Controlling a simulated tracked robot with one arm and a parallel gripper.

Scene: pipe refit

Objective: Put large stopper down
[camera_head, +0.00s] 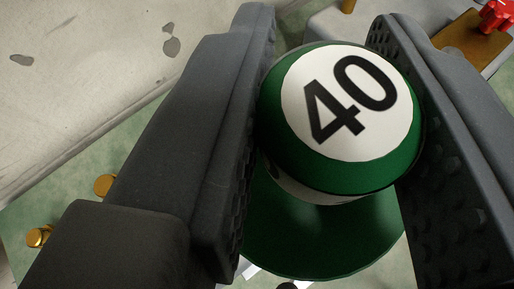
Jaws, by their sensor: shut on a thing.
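The large stopper (290,155) is green with a white round top marked "40" and a wider green flange (320,240) below. It fills the middle of the camera view. My gripper (335,125) is shut on it, with one dark grey padded finger at its left and one at its right. The stopper's underside is hidden, so I cannot tell whether it touches anything below.
A pale, stained surface (90,75) lies at the upper left. Brass-coloured fittings (104,184) show at the lower left on a greenish floor. A red valve-like part (497,16) sits by a brown plate (465,42) at the upper right.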

